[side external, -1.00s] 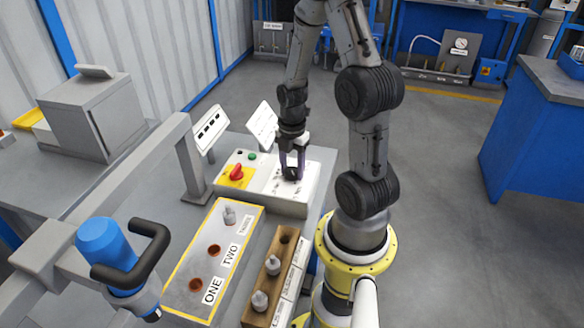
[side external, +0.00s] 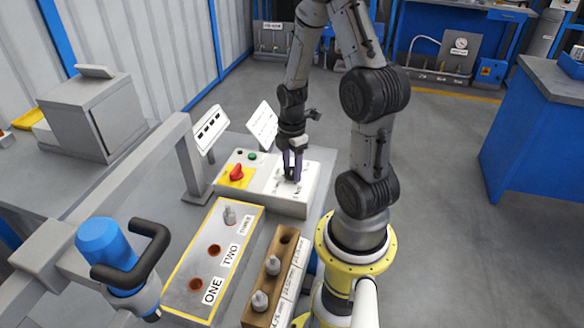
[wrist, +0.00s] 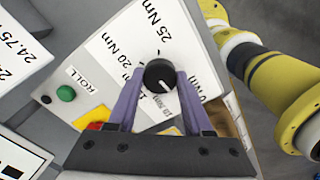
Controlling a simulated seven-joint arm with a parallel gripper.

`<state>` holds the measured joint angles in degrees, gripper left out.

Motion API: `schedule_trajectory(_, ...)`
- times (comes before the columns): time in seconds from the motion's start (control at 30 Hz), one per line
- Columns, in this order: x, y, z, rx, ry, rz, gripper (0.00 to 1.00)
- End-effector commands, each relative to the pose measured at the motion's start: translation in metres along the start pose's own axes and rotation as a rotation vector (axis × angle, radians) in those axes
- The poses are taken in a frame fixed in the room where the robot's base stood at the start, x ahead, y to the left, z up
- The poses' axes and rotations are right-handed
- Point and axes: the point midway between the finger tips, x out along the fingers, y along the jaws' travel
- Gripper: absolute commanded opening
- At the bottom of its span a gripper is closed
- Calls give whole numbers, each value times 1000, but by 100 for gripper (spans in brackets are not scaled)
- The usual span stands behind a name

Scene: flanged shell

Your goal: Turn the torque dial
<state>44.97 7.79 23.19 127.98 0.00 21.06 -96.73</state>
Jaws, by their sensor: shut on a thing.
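The torque dial (wrist: 160,75) is a round black knob with a white pointer line, on a white panel (wrist: 125,45) marked 20 Nm and 25 Nm. Another marking beside the fingers is partly covered. In the wrist view the pointer line is toward the lower right. My gripper (wrist: 158,82) has its two purple fingers shut on the dial, one on each side. In the side view my gripper (side external: 292,166) points down onto the white panel (side external: 307,190), and the fingers mostly hide the dial.
A red knob on a yellow plate (side external: 237,173) and a green button (side external: 252,156) sit left of the dial. A tilted white sign (side external: 263,125) stands close behind. In front are a tray with holes ONE and TWO (side external: 196,306) and a wooden block with pegs (side external: 254,318).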

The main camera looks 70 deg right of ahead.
Motion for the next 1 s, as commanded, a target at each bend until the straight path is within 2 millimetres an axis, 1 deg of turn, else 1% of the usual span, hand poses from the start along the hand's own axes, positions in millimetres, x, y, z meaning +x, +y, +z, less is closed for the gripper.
schedule_trajectory(1.0,-1,0,0,966,0,1,0)
